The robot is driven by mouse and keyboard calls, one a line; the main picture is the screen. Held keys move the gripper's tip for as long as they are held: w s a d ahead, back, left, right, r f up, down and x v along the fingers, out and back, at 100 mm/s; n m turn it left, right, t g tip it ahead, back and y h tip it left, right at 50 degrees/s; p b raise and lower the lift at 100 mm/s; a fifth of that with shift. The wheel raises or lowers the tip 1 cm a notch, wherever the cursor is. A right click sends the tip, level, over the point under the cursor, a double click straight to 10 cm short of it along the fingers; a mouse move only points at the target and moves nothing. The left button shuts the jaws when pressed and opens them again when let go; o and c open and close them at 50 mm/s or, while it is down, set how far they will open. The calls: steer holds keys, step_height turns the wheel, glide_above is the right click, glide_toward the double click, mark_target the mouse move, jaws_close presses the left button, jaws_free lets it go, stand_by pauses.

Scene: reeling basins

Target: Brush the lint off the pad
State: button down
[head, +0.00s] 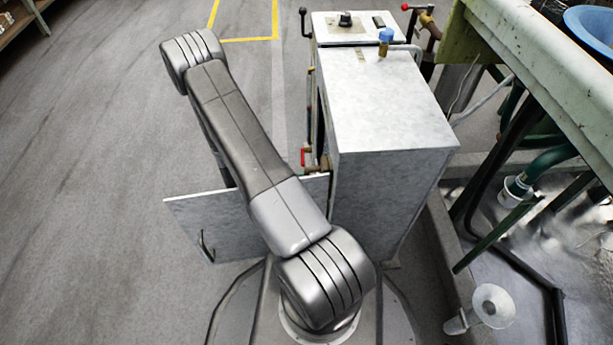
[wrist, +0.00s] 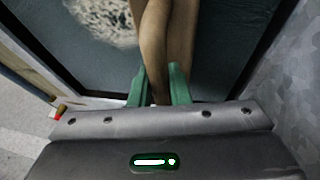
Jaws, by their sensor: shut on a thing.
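In the wrist view my gripper (wrist: 158,86) has green fingers, shut on a brown wooden brush (wrist: 181,35). Its wood runs up out of the top of the picture, and its bristles do not show. Behind it is a dark grey-green pad (wrist: 82,57) inside a dark frame. A whitish, fuzzy patch of lint (wrist: 108,17) lies on the pad at the upper left, to the left of the brush. Whether the brush touches the pad cannot be told. In the head view my gripper, the brush and the pad are hidden.
In the head view a grey metal cabinet (head: 392,108) stands beside my arm, with a door (head: 184,220) standing open. A green-edged basin bench (head: 545,85) and pipes are at the right. A small funnel (head: 492,305) is low at the right.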

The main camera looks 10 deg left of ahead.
mark_target(308, 170)
steer(key=shift+s+d+r+p, duration=0.15)
steer(key=shift+r+p, duration=0.7)
steer(key=shift+r, duration=0.55)
steer(key=shift+w+a+f+b, duration=0.1)
steer(key=shift+w+a+b, duration=0.1)
steer(key=shift+w, duration=0.45)
steer(key=shift+w+a+b, duration=0.1)
steer(key=shift+w+a, duration=0.05)
steer(key=shift+w, duration=0.45)
steer(key=shift+w+a+r, duration=1)
steer(key=shift+w+r, duration=0.35)
steer(key=shift+w, duration=3.85)
steer(key=shift+s+d+b, duration=0.35)
steer(key=shift+s+d, duration=0.1)
steer(key=shift+s, duration=1.7)
steer(key=shift+s+d+b, duration=0.3)
steer(key=shift+s+d, duration=0.2)
steer(key=shift+s, duration=1.65)
steer(key=shift+s+d+b, duration=0.35)
steer(key=shift+s+d, duration=0.1)
steer(key=shift+s, duration=1.7)
steer(key=s+a+p, duration=0.1)
steer(key=a, duration=0.5)
